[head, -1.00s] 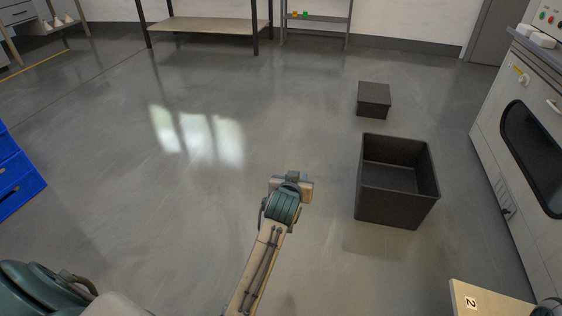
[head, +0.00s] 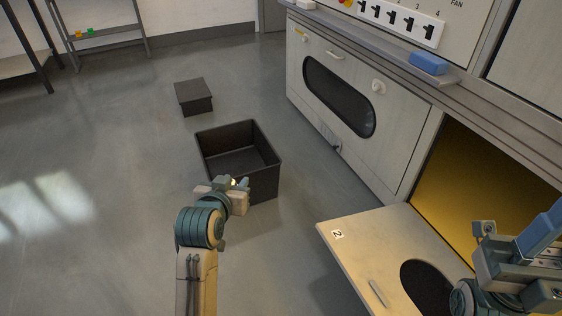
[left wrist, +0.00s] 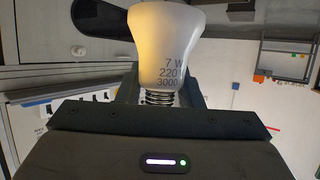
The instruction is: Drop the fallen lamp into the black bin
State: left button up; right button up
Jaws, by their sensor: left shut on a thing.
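The fallen lamp (left wrist: 168,45) is a white bulb with "7 W 220 3000" printed on it. In the left wrist view its metal screw base sits between the jaws of my left gripper, which is shut on it, glass end outward. In the head view my left gripper (head: 240,186) overlaps the near left side of the open black bin (head: 265,183); only a small pale bit of the lamp shows there. I cannot tell its height over the rim. The visible part of the bin's inside looks empty.
A lower dark box (head: 194,97) stands on the floor behind the bin. A grey cabinet (head: 345,95) runs along the right, with a blue block (head: 428,63) on its ledge. An open door panel (head: 375,250) marked 2 juts out near my right arm. Floor left of the bin is clear.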

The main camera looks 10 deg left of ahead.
aim_at(234, 173)
jog(key=i+j+z, duration=0.3)
jog(key=j, duration=0.15)
jog(key=j+z, duration=0.25)
jog(key=j, duration=0.15)
jog(key=i+j+z, duration=0.1)
jog(key=j+z, duration=0.2)
jog(key=j, duration=0.2)
jog(key=j+z, duration=0.25)
jog(key=j, duration=0.25)
jog(key=i+j, duration=0.1)
jog(key=j, duration=0.6)
